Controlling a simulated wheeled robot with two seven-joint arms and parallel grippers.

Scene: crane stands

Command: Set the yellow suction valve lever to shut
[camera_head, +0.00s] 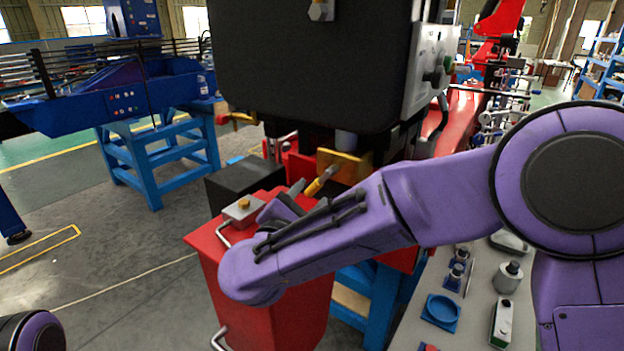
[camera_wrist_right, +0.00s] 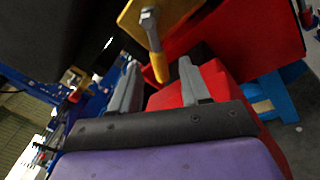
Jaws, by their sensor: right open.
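The yellow suction valve lever (camera_head: 322,180) sticks out from a yellow plate (camera_head: 345,163) under the big black housing in the head view. In the right wrist view the lever (camera_wrist_right: 156,55) has a grey metal shank and a yellow grip end that points down between my fingers. My right gripper (camera_head: 295,194) is open, its grey fingers just left of the lever's grip in the head view. In the right wrist view the fingertips (camera_wrist_right: 159,66) stand on either side of the grip end, with gaps visible. My left gripper is out of sight.
A red cabinet (camera_head: 250,270) with a grey-topped box stands below my right forearm. The black housing (camera_head: 310,60) hangs close above. A grey bench (camera_head: 470,320) with small parts is at the lower right. Open floor (camera_head: 120,270) lies to the left.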

